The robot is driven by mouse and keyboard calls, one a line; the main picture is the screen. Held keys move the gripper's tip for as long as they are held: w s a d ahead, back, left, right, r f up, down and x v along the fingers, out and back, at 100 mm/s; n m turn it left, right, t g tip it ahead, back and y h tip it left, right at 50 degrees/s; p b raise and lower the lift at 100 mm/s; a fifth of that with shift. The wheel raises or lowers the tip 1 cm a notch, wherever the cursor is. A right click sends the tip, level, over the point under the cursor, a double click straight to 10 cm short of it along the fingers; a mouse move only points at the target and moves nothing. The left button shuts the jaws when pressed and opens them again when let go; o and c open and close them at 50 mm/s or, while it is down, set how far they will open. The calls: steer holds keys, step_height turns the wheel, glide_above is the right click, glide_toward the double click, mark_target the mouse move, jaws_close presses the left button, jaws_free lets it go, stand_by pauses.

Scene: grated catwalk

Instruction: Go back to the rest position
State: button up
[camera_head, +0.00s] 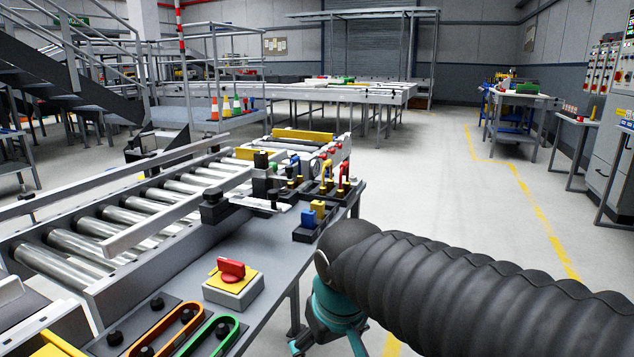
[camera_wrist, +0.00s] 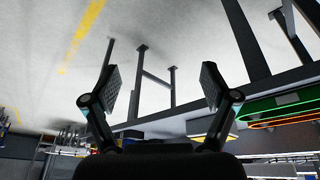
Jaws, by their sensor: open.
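My gripper (camera_wrist: 158,92) is open and empty in the wrist view, its two fingers spread wide. The floor and table legs show beyond the fingers. In the head view my gripper shows only in part at the bottom, below the black sleeved arm, beside the right edge of the workbench (camera_head: 262,300). Its fingertips are not clearly seen there. The arm comes in from the lower right. No object is in the jaws.
The bench holds a red rotary switch on a yellow-topped box (camera_head: 233,283), orange (camera_head: 168,333) and green (camera_head: 208,338) slotted loops, and a roller conveyor (camera_head: 130,220). Control cabinets (camera_head: 611,130) stand at right. The floor between (camera_head: 440,190) is clear.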

steer(key=s+d+f+m+t, duration=0.1)
steer(key=s+d+m, duration=0.1)
steer(key=s+d, duration=0.2)
steer(key=s+d+f+m+h, duration=0.1)
steer(key=s+d, duration=0.3)
steer(key=d, duration=0.6)
steer(key=shift+s+f+m+t, duration=0.3)
steer(key=shift+m+t, duration=0.1)
steer(key=shift+m, duration=0.5)
steer(key=shift+d, duration=0.1)
